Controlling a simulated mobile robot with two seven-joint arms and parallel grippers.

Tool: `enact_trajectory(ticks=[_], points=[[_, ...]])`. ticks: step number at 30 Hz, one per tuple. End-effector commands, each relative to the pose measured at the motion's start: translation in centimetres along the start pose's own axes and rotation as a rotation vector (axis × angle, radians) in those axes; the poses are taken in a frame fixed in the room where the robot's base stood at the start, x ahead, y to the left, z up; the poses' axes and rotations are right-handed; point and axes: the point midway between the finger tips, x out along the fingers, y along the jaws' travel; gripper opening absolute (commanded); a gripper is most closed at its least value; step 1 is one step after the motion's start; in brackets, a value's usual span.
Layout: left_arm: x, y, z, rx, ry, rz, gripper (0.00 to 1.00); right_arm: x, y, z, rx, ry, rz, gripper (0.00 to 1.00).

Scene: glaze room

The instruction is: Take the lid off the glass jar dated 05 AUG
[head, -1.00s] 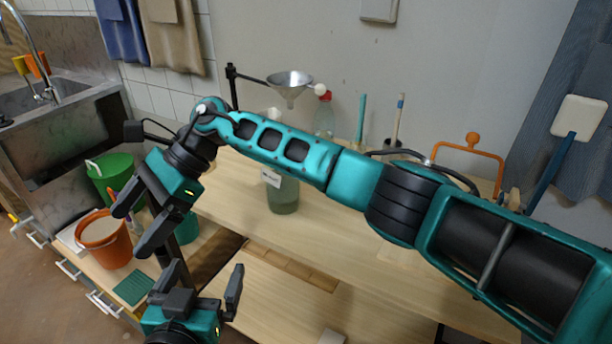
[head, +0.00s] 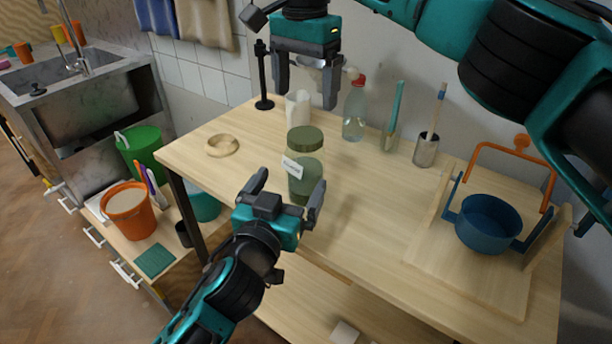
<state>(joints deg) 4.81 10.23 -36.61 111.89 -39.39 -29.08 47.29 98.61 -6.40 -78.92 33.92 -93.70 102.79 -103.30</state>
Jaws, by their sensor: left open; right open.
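A glass jar (head: 307,183) with greenish contents and an olive-green lid (head: 305,134) stands upright on the wooden table. The lid sits on the jar. A white tag (head: 292,168) is on its front left side; its writing is too small to read. My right gripper (head: 305,100) is open, pointing down above and apart from the lid, with nothing between its fingers. My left gripper (head: 288,190) is open in front of the jar, its fingers pointing toward it; it hides the jar's lower part. I cannot tell whether it touches the jar.
Behind the jar stand a white cup (head: 298,106), a red-capped bottle (head: 354,112) and a metal cup (head: 426,150) with a brush. A wooden ring (head: 222,145) lies left. A blue pot (head: 488,226) in a stand is right. The table between is clear.

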Motion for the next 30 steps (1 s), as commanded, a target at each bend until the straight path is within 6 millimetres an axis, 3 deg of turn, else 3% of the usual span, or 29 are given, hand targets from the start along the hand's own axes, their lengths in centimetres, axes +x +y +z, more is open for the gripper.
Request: enact_trajectory(ticks=[6, 12, 25, 30], points=[[4.1, 0.0, -0.1, 0.002, 0.001, 0.000, 1.00, 0.0, 0.0, 0.0, 0.000, -0.001, -0.001, 0.89], [6.4, 0.1, 0.0, 0.000, 0.000, 0.001, 1.00, 0.0, 0.0, 0.0, 0.000, -0.002, -0.001, 0.89], [7.2, 0.1, 0.0, -0.001, -0.001, 0.001, 1.00, 0.0, 0.0, 0.0, 0.000, -0.002, -0.001, 0.89], [7.2, 0.0, 0.0, -0.001, -0.001, 0.001, 0.85, 0.0, 0.0, 0.0, 0.000, -0.002, -0.001, 0.89]])
